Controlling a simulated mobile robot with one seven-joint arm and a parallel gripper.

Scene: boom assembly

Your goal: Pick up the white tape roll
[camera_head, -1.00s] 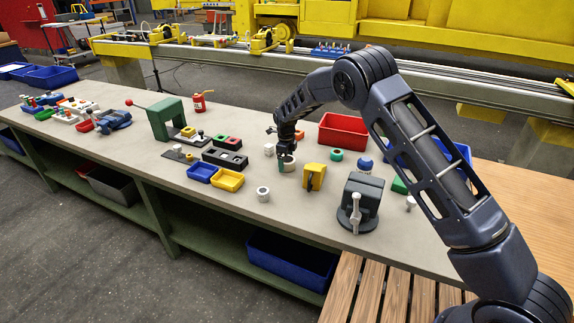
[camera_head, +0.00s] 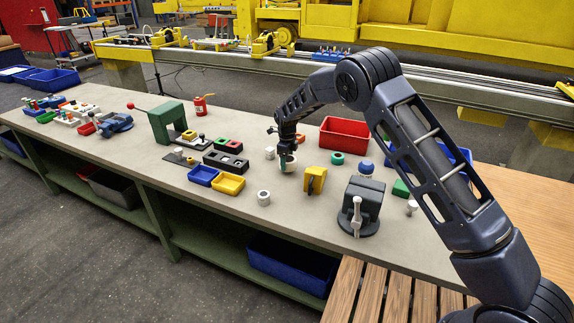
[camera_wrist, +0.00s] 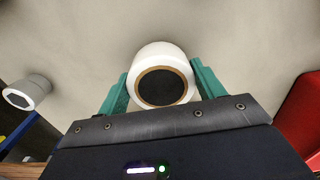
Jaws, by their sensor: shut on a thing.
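The white tape roll (camera_wrist: 160,75), with a brown inner ring and a dark centre, sits between the two teal fingers of my gripper (camera_wrist: 160,92) in the wrist view. The fingers are shut on its two sides. In the head view the tape roll (camera_head: 291,159) shows only in small part below my gripper (camera_head: 287,163), over the middle of the workbench (camera_head: 245,218). I cannot tell whether the roll touches the bench top.
A similar white round part (camera_head: 264,197) stands nearer the front edge. A yellow block (camera_head: 315,178), a green ring (camera_head: 337,158) and a grey vise (camera_head: 363,205) stand to the right. A red bin (camera_head: 344,134) is behind. Blue (camera_head: 203,175) and yellow (camera_head: 229,184) trays lie left.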

